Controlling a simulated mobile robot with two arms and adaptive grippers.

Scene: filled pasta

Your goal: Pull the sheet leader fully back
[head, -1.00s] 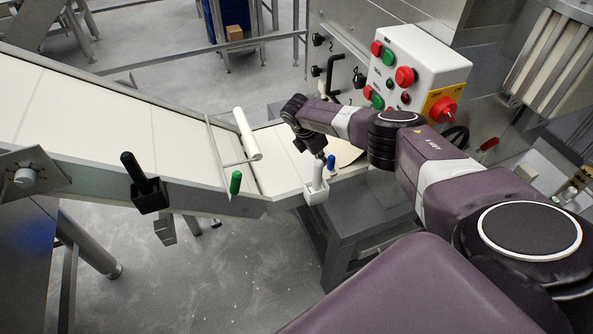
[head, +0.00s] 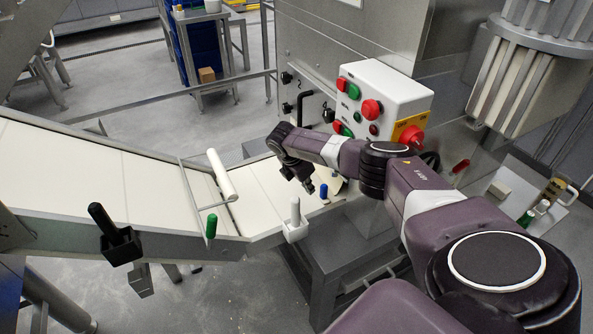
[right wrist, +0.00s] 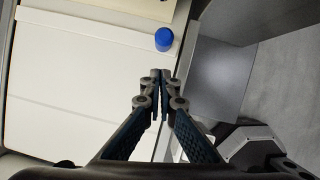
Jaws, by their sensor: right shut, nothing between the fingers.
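I cannot tell for sure which part is the sheet leader. A pale sheet surface (head: 265,187) lies on the lower right end of the conveyor. A small blue knob (head: 324,191) stands near its right edge; the right wrist view shows its round top (right wrist: 164,39) on the white surface. My right gripper (head: 309,188) is just left of the knob in the head view. In the right wrist view its fingertips (right wrist: 160,76) are together and empty, apart from the knob. My left gripper is not in view.
A white roller (head: 222,175) crosses the conveyor. A white handle (head: 295,213), a green handle (head: 211,227) and a black handle (head: 103,221) stand along its near edge. A control box (head: 385,95) with several buttons is behind my right arm. A grey machine base (head: 345,250) is below.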

